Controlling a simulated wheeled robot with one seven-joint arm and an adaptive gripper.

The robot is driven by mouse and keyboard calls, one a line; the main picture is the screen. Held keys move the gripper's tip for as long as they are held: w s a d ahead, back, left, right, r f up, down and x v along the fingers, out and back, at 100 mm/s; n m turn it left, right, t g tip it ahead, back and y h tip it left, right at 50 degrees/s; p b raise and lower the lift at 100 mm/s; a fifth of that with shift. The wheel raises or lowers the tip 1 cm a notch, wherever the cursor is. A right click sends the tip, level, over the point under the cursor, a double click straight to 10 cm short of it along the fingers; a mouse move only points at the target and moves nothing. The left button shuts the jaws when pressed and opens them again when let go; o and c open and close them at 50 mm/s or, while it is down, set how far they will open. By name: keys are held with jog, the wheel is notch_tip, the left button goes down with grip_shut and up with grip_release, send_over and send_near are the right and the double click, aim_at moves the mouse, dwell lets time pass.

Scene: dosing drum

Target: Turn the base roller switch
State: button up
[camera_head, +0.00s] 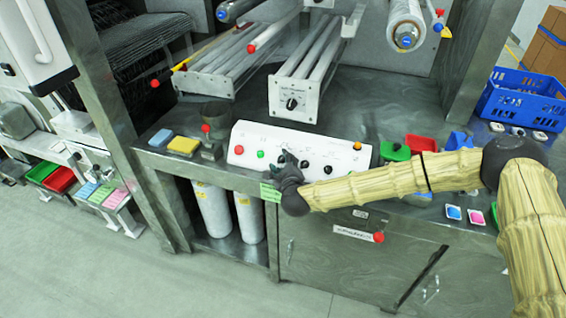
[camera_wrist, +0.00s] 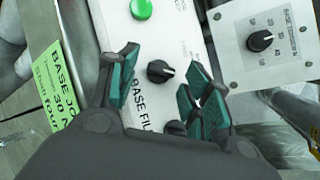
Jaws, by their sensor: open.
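A white control panel (camera_head: 262,139) stands on the bench, with dark knobs and coloured buttons. In the wrist view a black rotary knob (camera_wrist: 160,71) on this panel sits between the two fingers of my gripper (camera_wrist: 162,62). Lettering beside the knob reads "BASE FIL", the rest cut off or hidden. The fingers are open, one on each side of the knob; I cannot tell whether they touch it. A second dark knob (camera_wrist: 175,129) is partly covered by my gripper. In the head view my gripper (camera_head: 281,171) is at the panel's front edge.
A dial knob (camera_head: 291,103) is on the roller unit behind the panel, also in the wrist view (camera_wrist: 260,40). A green button (camera_wrist: 141,9) is near the fingers. A green label (camera_head: 270,192) hangs at the bench edge. Yellow sponge (camera_head: 184,146) and blue crate (camera_head: 520,100) stand aside.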

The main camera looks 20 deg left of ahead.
jog(key=shift+c, duration=0.5)
jog(key=c, duration=0.9)
jog(key=shift+w+r+n, duration=0.1)
jog(key=shift+n, duration=0.3)
jog(key=shift+d+r+n+g, duration=0.15)
jog(key=shift+n+g, duration=0.55)
jog(key=shift+n, duration=0.4)
jog(key=n+g, duration=0.1)
jog(key=n, duration=0.1)
jog(key=n+g, duration=0.1)
jog(key=shift+w+r+n, duration=0.2)
jog(key=shift+r+n, duration=0.15)
jog(key=shift+n, duration=0.05)
jog(key=n+g+p, duration=0.2)
jog(key=n, duration=0.1)
jog(key=shift+w+r+h, duration=0.1)
jog(key=shift+r+h, duration=0.05)
jog(key=shift+h, duration=0.15)
jog(key=shift+n+g+h+p, duration=0.3)
jog(key=shift+n+p, duration=0.4)
jog(key=shift+n, duration=0.1)
